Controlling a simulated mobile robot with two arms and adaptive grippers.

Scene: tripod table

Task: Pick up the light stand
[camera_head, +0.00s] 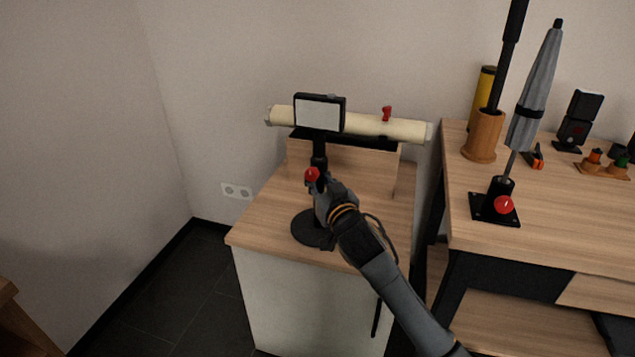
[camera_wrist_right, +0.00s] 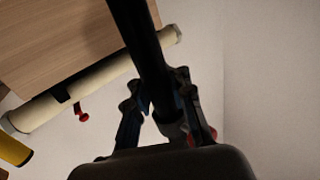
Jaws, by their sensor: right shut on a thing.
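The light stand (camera_head: 319,150) is black, with a round base, a thin post, a red knob and a flat light panel with a pale face on top. It is upright over the front of the low cabinet's wooden top. I cannot tell whether its base touches the wood. My right gripper (camera_head: 321,190) comes from the lower right and is shut on the post, below the panel and by the red knob. In the right wrist view the dark post (camera_wrist_right: 142,40) runs between the fingers of my gripper (camera_wrist_right: 160,103). My left gripper is not in view.
A cream paper roll (camera_head: 375,125) with a red clamp lies on a rack behind the stand. The wooden cabinet top (camera_head: 262,215) is clear at left. The right table (camera_head: 560,235) holds a folded grey umbrella (camera_head: 535,90), a wooden cup (camera_head: 483,138) and small black items.

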